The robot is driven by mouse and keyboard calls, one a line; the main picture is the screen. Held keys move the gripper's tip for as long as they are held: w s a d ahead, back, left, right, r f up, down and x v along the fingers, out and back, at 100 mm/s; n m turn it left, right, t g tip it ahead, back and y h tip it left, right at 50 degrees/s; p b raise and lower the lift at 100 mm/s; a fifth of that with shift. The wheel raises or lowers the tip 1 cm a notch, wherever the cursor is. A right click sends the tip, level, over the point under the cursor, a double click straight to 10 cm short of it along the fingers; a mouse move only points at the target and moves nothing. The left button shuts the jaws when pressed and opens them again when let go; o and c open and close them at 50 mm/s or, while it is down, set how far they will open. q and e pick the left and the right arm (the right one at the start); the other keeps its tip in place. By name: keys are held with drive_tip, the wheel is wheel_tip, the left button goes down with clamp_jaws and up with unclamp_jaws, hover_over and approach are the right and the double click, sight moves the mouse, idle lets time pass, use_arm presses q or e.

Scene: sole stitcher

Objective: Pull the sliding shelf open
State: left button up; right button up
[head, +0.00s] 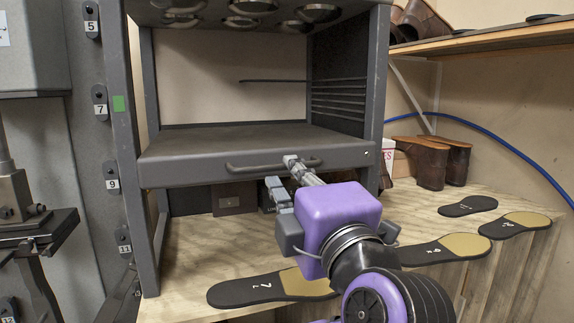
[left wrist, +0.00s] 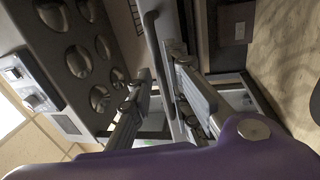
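The sliding shelf (head: 210,170) is a dark grey slab set between the posts of the rack, its front face near the front posts. A bar handle (head: 246,168) runs across its front; it also shows in the left wrist view (left wrist: 154,45). My left gripper (head: 281,171), with a purple body, is at the handle. Its fingers are apart, one at the handle's upper side and one below it. In the left wrist view, the handle passes between the two fingers of the left gripper (left wrist: 158,62). Contact is unclear. My right gripper is not in view.
The grey rack (head: 128,120) stands on a wooden bench (head: 190,245). Several insoles, one (head: 468,206) at the right, lie on the bench. Brown boots (head: 432,165) stand behind them. A blue cable (head: 500,145) hangs along the wall. A machine (head: 22,200) stands at the left.

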use_arm(q)
drive_tip(key=shift+x, duration=1.75)
drive_tip(key=shift+c, duration=0.4)
clamp_jaws()
